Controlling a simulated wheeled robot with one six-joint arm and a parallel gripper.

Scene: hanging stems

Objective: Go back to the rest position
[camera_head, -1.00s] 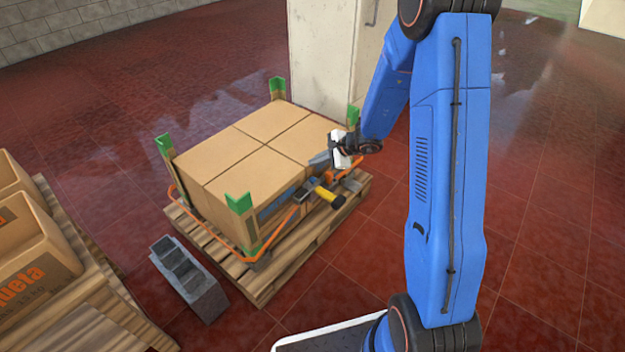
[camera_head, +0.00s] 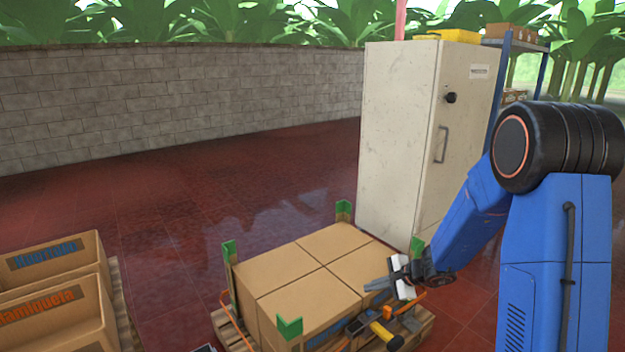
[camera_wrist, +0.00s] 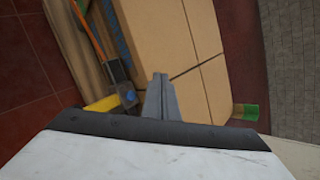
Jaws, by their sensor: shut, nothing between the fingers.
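My gripper (camera_head: 378,285) is shut and empty beside the front right of the boxes on the pallet. In the wrist view its closed fingers (camera_wrist: 160,98) stand out over the side of the cardboard boxes (camera_wrist: 150,40). The stack of cardboard boxes (camera_head: 302,255) with green corner guards shows below and left of the gripper in the head view. My blue arm reaches in from the right. Whether the fingers touch a box I cannot tell.
A tensioning tool with a yellow handle (camera_head: 386,335) and an orange strap (camera_head: 232,318) are at the pallet's (camera_head: 425,325) front side, just under my gripper. A cream cabinet (camera_head: 400,140) stands behind. Open cartons (camera_head: 55,290) are at left. Red floor (camera_head: 170,225) lies clear between.

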